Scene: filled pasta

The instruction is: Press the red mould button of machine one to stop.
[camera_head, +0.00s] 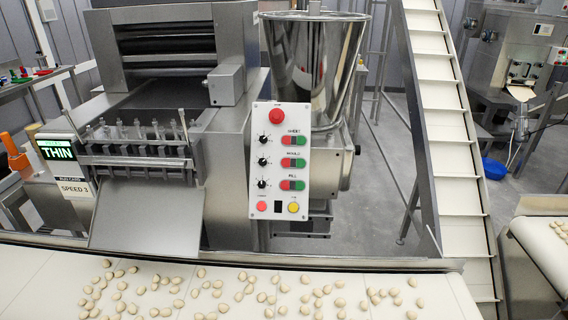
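The control panel (282,205) is a white upright plate on the front of the machine in the middle. Its middle row, labelled MOULD, has a green button (287,162) and a red mould button (299,162) side by side, with a black knob (262,162) to their left. Similar button pairs sit above at SHEET (293,140) and below at FILL (292,185). A large red round button (277,118) tops the panel. The small lettering is hard to read. Neither of my grippers is in view, and nothing covers the panel.
A conveyor belt (225,275) with many small pasta pieces runs across the front. A green display reading THIN (58,149) stands at the left, above a SPEED 3 card (74,188). A steel hopper (318,65) rises behind the panel. An inclined conveyor (445,130) stands right.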

